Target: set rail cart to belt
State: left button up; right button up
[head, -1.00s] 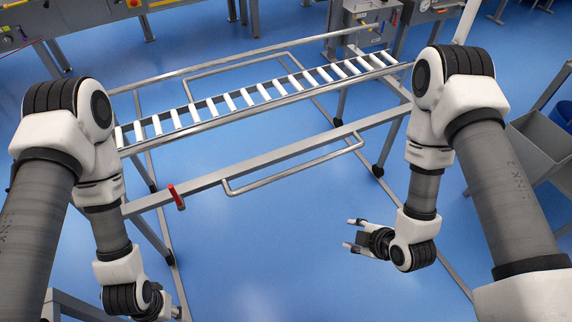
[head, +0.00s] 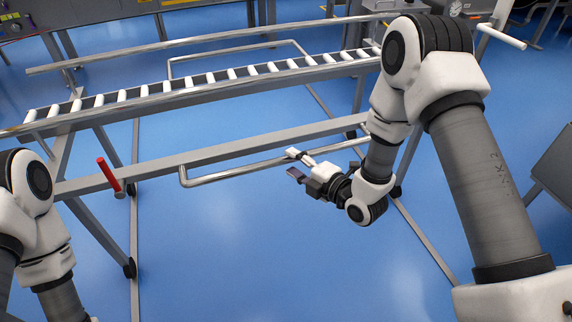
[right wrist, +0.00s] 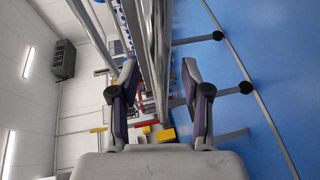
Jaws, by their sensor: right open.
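The rail cart (head: 230,151) is a grey metal frame with a row of white rollers along its top. A bent tube handle (head: 230,172) sticks out from its near side, and a red lever (head: 109,174) stands at its near left. Contact cannot be told. My left arm shows at the left edge; its gripper is out of the frame.
Grey machines (head: 210,28) stand behind the cart across the back. A grey bin (head: 555,165) is at the right edge. The blue floor in front of the cart is clear. The cart's legs and floor rails (head: 136,240) run toward me on both sides.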

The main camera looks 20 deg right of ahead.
aim_at(290, 160)
jog(key=x, duration=0.3)
jog(key=shift+w+a, duration=0.1)
grip_shut()
jog(key=shift+w, duration=0.1)
